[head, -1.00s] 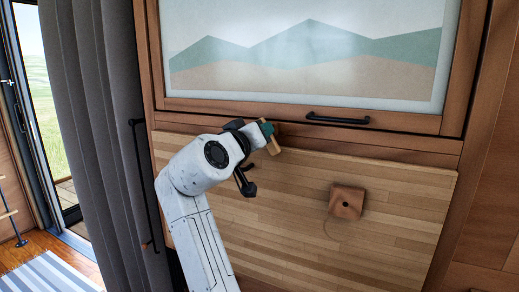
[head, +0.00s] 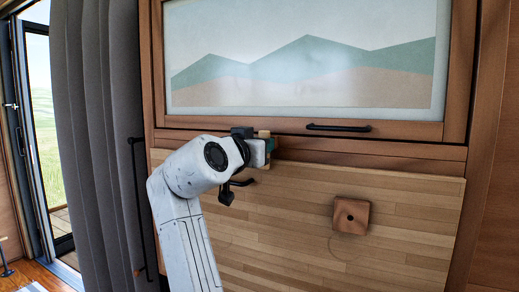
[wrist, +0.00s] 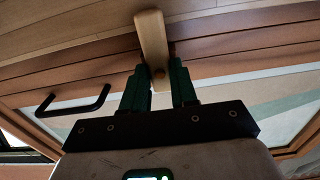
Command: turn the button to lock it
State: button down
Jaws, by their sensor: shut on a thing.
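The button is a small pale wooden bar. In the wrist view the button (wrist: 151,42) stands nearly lengthwise, its far end lying over the slatted panel and its near end between my green fingers. My gripper (wrist: 158,78) is shut on the button near its pivot end, one finger on each side. In the head view my gripper (head: 268,147) is at the rail above the slatted wooden panel (head: 300,200). There the button (head: 264,133) shows only in part, its middle hidden by my gripper; it looks close to upright.
A framed mountain picture panel (head: 305,65) with a black handle (head: 338,127) is above the rail. A square wooden block (head: 351,216) sits on the slatted panel at right. A grey curtain (head: 95,130) and an open door are at left.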

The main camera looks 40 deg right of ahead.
jog(key=shift+f, duration=0.15)
jog(key=c, duration=0.9)
grip_release()
jog(key=shift+a, duration=0.1)
jog(key=v, duration=1)
jog(key=shift+s+a+b, duration=0.15)
jog(key=shift+a+b, duration=0.15)
